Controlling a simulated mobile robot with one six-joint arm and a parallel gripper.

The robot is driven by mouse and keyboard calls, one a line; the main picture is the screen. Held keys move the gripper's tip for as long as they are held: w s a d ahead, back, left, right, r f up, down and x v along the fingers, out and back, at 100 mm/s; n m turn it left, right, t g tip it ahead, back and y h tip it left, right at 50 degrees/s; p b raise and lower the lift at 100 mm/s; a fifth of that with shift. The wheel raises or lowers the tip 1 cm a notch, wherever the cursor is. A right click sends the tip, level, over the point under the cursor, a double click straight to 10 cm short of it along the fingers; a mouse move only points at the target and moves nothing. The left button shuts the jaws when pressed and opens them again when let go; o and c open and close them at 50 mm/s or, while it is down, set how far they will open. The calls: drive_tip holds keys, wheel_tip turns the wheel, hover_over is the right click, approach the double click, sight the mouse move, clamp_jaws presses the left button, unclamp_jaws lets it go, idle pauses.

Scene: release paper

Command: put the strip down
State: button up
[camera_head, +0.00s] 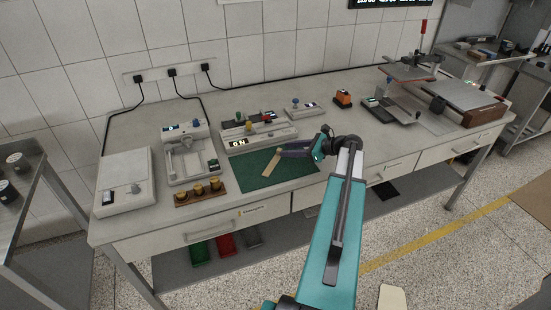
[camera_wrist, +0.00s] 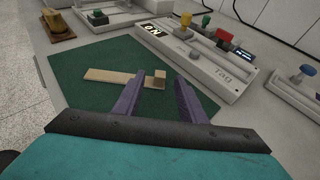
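In the head view the strip (camera_head: 270,162) also shows on the mat, near the fingers. My gripper (camera_wrist: 160,75) is open. In the head view my gripper (camera_head: 283,151) is low over the mat.
A grey device with a display (camera_head: 258,137) stands behind the mat. A wooden holder with brass weights (camera_head: 199,193) is at the mat's left, near another grey instrument (camera_head: 188,160). A small orange item (camera_head: 342,98) sits farther back. The mat's front part is clear.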

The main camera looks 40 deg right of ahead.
drive_tip(key=shift+p+x, duration=0.35)
drive_tip(key=shift+x, duration=1.15)
clamp_jaws()
